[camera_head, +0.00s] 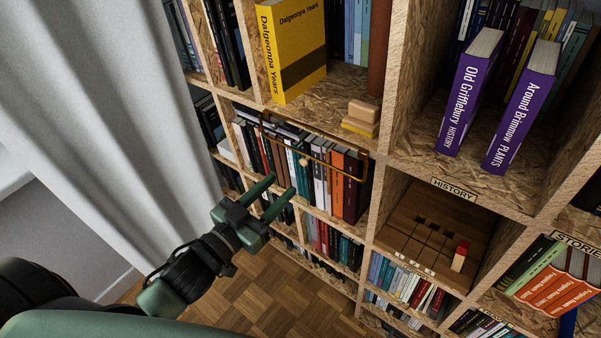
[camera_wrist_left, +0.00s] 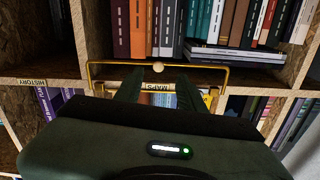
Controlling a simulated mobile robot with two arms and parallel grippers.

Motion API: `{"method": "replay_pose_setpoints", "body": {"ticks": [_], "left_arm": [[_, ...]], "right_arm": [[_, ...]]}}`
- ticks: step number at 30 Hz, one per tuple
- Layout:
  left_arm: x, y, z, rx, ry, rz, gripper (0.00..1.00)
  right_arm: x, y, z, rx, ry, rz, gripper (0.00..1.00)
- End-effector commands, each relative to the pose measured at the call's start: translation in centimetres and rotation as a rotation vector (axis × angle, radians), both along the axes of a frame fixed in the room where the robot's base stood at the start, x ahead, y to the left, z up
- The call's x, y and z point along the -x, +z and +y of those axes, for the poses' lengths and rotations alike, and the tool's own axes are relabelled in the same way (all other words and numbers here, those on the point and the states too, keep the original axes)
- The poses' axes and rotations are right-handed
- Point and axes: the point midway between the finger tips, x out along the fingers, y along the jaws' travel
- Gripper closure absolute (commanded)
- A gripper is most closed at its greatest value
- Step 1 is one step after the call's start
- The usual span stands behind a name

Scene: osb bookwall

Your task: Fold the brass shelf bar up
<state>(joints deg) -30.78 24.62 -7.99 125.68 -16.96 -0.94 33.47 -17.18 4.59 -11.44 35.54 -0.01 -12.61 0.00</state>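The brass shelf bar (camera_head: 364,168) is a thin U-shaped rail on the bookcase, hanging across the front of a row of books. It also shows in the left wrist view (camera_wrist_left: 205,66), with a small round knob (camera_wrist_left: 158,68) at its middle. My left gripper (camera_head: 283,184) is open and empty, in front of and just below the bar. In the left wrist view its two fingers (camera_wrist_left: 158,88) point toward the bar, one on each side of the knob; I cannot tell whether they touch it. My right gripper is not in view.
Books (camera_head: 340,185) fill the compartment behind the bar. A yellow book (camera_head: 292,50) and small wooden blocks (camera_head: 361,117) stand on the shelf above. A grey curtain (camera_head: 120,110) hangs to the left. Parquet floor (camera_head: 255,290) is clear below.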

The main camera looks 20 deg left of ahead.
Motion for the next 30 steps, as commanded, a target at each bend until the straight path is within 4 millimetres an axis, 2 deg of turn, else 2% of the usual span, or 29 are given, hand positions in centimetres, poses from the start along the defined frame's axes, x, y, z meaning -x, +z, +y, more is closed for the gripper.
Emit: {"method": "replay_pose_setpoints", "body": {"ticks": [3, 16, 21, 28, 29, 30], "left_arm": [[-0.6, 0.8, -0.4, 0.004, -0.006, -0.014, 0.6], [-6.4, 0.7, -2.5, 0.003, -0.004, -0.012, 0.6], [-7.2, 0.6, -2.8, 0.002, -0.005, -0.01, 0.6], [-7.2, 0.5, -2.8, 0.002, -0.005, -0.01, 0.6], [-7.2, 0.5, -2.8, 0.002, -0.005, -0.01, 0.66], [-7.2, 0.5, -2.8, 0.002, -0.005, -0.01, 0.77]], "right_arm": [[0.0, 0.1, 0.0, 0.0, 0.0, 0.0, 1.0], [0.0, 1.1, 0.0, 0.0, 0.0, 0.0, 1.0], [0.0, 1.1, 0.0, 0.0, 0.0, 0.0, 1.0], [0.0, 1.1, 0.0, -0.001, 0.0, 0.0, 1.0], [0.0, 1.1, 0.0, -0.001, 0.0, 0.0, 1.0], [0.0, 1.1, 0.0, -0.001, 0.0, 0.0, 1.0]]}}
